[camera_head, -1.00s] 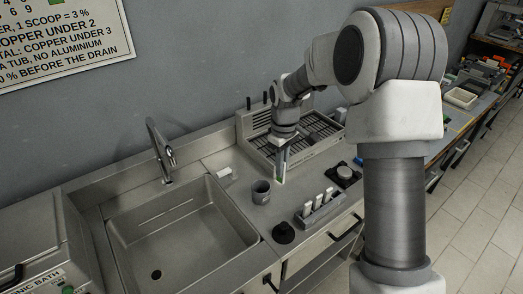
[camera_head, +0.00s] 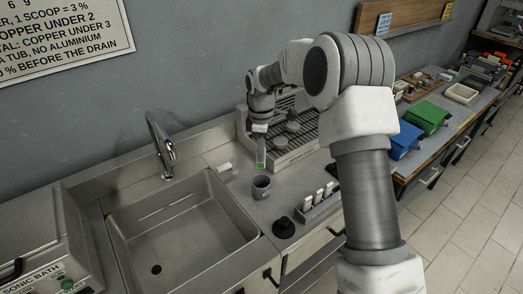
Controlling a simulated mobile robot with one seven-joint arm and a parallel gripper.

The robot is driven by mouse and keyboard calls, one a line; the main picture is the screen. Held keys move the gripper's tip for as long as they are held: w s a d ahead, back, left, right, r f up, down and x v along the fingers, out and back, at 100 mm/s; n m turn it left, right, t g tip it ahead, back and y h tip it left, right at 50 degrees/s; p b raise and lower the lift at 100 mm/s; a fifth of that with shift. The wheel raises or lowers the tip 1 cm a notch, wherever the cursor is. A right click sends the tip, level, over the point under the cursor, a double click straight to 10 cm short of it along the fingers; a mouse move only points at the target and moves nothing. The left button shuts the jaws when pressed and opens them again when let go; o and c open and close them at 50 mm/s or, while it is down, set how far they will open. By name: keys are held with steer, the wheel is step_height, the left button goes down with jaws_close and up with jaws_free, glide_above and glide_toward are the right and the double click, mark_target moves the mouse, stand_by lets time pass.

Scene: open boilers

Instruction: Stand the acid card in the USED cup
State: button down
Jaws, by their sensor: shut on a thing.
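The grey cup (camera_head: 261,187) stands upright on the steel counter, right of the sink; no lettering on it can be read. The inside of the cup is too small to make out. The fingers show only small.
A rack with several white upright pieces (camera_head: 318,200) and a dark round knob-like object (camera_head: 284,228) stand right of the cup. A white block (camera_head: 224,169) lies behind left. A slatted tray (camera_head: 292,140) is behind my arm. The sink (camera_head: 180,230) is left.

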mark_target(262, 168)
steer(key=shift+f+b, duration=2.8)
steer(key=shift+f, duration=2)
steer(key=c, duration=0.9)
jaws_free()
steer(key=shift+o, duration=0.2)
step_height(262, 168, up, 17)
steer(key=shift+r, duration=0.25)
